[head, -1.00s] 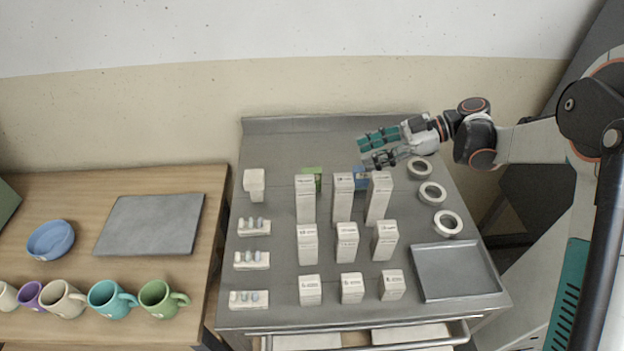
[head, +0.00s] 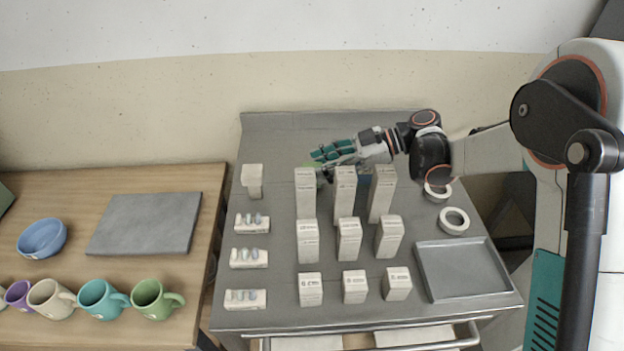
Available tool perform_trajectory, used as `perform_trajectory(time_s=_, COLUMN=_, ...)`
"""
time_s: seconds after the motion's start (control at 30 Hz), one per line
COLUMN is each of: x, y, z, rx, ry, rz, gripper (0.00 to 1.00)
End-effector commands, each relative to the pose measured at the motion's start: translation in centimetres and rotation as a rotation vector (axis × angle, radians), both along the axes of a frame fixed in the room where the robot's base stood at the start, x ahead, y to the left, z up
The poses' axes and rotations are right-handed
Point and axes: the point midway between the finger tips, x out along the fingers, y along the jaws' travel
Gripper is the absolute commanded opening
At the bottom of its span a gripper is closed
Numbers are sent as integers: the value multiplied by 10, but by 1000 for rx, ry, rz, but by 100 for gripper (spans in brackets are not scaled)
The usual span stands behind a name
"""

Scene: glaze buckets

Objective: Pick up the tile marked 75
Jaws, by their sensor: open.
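I cannot make out a tile marked 75; no marking is readable at this size. Three small white racks, the back rack (head: 252,229), middle rack (head: 248,264) and front rack (head: 245,306), stand on the left of the grey cart (head: 275,283), each with small pale tile-like pieces. My gripper (head: 318,166) is over the back of the cart, behind the tall white boxes, its teal fingers pointing left. It is open, and I see nothing held. The boxes partly hide the space beneath it, where a bit of green shows.
Rows of white boxes, including a tall one (head: 305,200) and a short one (head: 310,294), fill the middle. A grey tray (head: 463,298) and tape-like rings (head: 454,220) are right. A wooden table (head: 75,185) with mugs stands left.

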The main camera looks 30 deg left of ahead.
Motion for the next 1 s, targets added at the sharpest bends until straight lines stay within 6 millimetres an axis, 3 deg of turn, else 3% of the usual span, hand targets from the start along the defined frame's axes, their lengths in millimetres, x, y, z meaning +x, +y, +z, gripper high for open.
perform_trajectory(time_s=0.3, x=-4, y=8, z=-3, rx=0, ry=1, rz=0, gripper=42)
perform_trajectory(time_s=0.5, x=-4, y=8, z=-3, rx=0, ry=0, rz=-1, gripper=0)
perform_trajectory(time_s=1.0, x=-4, y=7, z=6, rx=0, ry=0, rz=-1, gripper=0)
